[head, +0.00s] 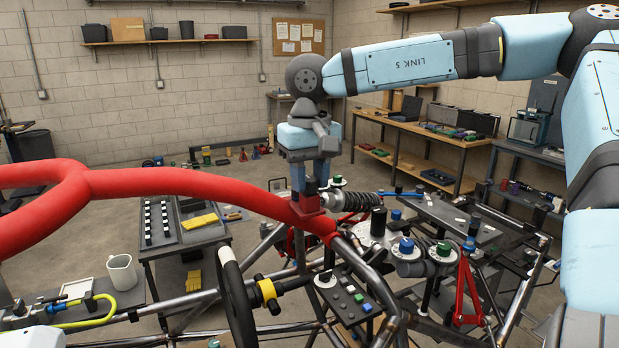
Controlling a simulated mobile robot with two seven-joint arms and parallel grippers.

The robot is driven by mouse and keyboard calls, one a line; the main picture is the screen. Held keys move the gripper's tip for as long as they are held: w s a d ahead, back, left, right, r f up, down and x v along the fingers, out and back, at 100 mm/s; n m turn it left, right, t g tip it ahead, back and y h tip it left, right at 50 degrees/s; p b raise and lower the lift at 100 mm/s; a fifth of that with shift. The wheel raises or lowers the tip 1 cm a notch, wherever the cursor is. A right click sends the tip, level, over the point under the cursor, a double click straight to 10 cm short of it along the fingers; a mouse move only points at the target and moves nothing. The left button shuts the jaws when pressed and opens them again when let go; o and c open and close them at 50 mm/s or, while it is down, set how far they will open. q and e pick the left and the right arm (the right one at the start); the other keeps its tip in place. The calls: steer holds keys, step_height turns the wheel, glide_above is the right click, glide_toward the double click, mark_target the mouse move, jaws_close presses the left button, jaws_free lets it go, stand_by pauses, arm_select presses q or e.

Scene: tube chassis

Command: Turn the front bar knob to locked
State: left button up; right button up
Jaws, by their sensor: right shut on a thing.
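My right gripper (309,190) reaches in from the right and points down beside the red padded tube. Its fingers are shut on a small red block (308,203) at the tube's right end; whether this block is the front bar knob I cannot tell. A dark knob on a white dial (325,278) sits on the switch panel below. A blue knob (406,246) and a green knob (444,248) stand to the right, and another green knob (337,181) is just right of the fingers. No locked marking is readable. My left gripper is not in view.
The red padded tube (180,187) crosses the left side. A steering wheel (235,305) and a switch panel (350,297) are in front. Chassis tubes and coil dampers crowd the lower right. A tool cart (160,252) and a white mug (121,272) are at left.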

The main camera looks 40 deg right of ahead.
mark_target(310, 179)
stand_by(0.4)
steer(key=o, duration=0.9)
steer(key=shift+o, duration=0.2)
steer(key=shift+r, duration=0.1)
step_height(310, 179, up, 14)
steer(key=shift+b, duration=0.4)
steer(key=shift+s+f, duration=0.1)
steer(key=shift+f, duration=0.15)
